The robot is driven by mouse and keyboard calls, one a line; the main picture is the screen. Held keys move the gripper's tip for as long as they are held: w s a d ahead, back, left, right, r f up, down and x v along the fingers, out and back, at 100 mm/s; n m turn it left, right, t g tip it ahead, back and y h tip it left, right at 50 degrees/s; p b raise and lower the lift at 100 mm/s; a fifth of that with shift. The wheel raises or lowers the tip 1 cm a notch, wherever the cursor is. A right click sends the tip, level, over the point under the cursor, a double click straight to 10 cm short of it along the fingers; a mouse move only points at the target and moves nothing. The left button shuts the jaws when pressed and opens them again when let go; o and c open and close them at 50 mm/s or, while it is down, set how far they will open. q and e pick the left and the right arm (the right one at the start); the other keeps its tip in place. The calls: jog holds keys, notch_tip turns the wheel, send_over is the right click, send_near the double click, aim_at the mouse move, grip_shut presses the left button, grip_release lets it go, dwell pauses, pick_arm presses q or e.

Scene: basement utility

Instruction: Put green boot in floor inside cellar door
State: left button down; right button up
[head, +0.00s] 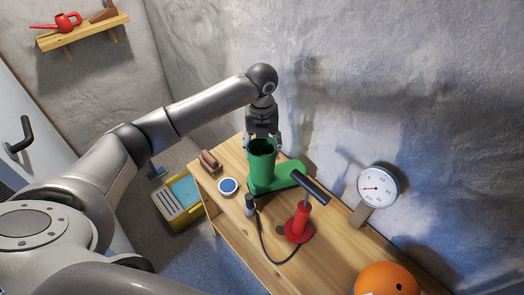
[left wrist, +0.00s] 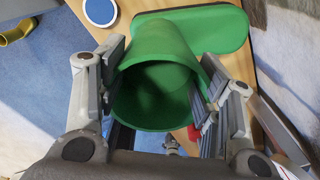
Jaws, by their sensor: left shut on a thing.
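The green boot (head: 261,167) stands upright on the wooden bench (head: 233,208), its foot pointing right. My left gripper (head: 263,141) comes down from above and is shut on the boot's shaft near the top opening. In the left wrist view, the fingers (left wrist: 155,100) lie on both sides of the shaft of the boot (left wrist: 155,90), whose open top faces the camera. A white door (head: 22,110) with a black handle is at the far left. The blue-grey floor (head: 175,262) shows left of the bench. My right gripper is not in view.
Around the boot on the bench are a blue-lidded tin (head: 228,187), a brown brush (head: 210,161), a red pump (head: 298,226) with a black hose, a gauge (head: 377,187) and an orange ball (head: 386,281). A yellow crate (head: 186,213) sits on the floor. A wall shelf (head: 84,32) holds a red watering can.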

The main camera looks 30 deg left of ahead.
pick_arm(q)
jog(key=shift+w+f, duration=0.1)
jog(key=shift+f, duration=1.4)
jog(key=shift+c, duration=2)
grip_release()
